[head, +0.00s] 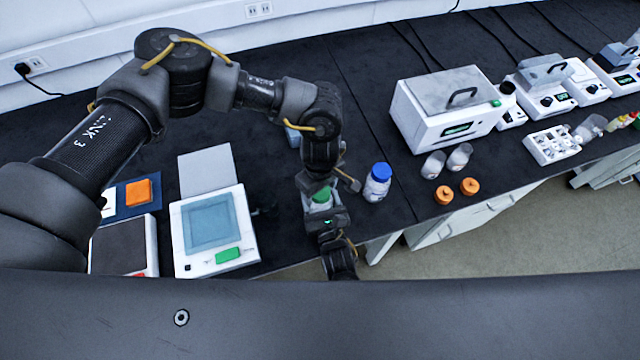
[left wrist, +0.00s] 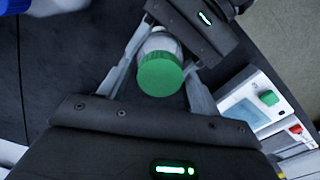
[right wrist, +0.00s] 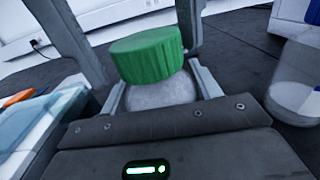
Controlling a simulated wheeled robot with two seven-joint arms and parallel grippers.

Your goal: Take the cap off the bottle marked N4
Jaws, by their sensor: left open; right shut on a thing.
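A bottle with a ribbed green cap (head: 321,196) stands between my two grippers; no N4 mark can be read on it. My right gripper (right wrist: 160,95) is shut on the bottle's pale body (right wrist: 150,96), below the cap, which also shows in the right wrist view (right wrist: 147,56). My left gripper (left wrist: 160,80) is open above, its fingers on either side of the green cap (left wrist: 160,76) with gaps. The cap sits on the bottle. In the head view the grippers hide most of the bottle.
A blue-capped bottle (head: 377,183) stands just right of the grippers. A white device with a blue-grey plate (head: 190,262) is at the left. Two orange caps (head: 470,186), clear vials (head: 459,158) and a white box instrument (head: 408,112) are farther right. The bench's front edge is close.

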